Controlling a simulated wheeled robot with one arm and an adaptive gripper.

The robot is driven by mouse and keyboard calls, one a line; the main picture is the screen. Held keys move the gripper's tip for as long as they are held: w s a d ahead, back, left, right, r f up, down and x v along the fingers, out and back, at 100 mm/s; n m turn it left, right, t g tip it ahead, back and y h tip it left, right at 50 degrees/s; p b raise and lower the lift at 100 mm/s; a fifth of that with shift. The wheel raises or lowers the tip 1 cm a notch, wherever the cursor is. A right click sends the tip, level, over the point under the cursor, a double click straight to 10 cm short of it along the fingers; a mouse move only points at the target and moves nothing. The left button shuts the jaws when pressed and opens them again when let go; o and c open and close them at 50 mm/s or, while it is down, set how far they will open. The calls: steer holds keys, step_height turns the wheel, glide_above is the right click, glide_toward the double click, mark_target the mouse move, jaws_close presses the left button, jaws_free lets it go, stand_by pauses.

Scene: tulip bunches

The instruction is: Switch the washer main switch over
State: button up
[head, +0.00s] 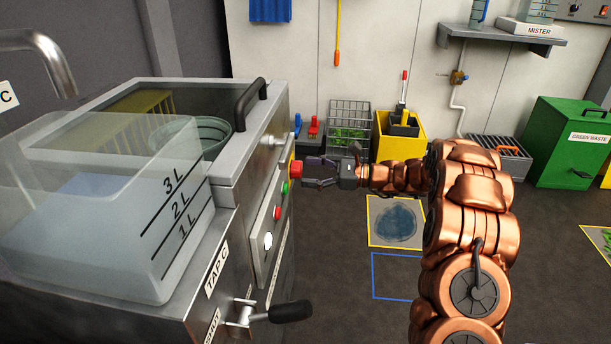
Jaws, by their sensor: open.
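The steel washer (255,160) stands at the left with a control panel (262,222) on its right-facing side. On the panel I see a red knob on a yellow base (295,169), a green button (285,187), a red button (277,212) and a white round part (268,241). No label tells me which is the main switch; the red knob on yellow looks most like it. My gripper (308,172) is open, its fingers pointing left at the red knob, very close to it. I cannot tell whether they touch.
A clear measuring tank (110,200) sits on the front left beside a TAP C label and a black-handled lever (290,311). A wire basket (348,120), a yellow bin (398,145) and a green waste bin (570,140) stand along the wall. Floor between is mostly clear.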

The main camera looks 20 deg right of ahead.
steer(key=shift+w+a, duration=0.25)
steer(key=shift+a, duration=0.4)
steer(key=c, duration=1.2)
steer(key=shift+o, duration=0.2)
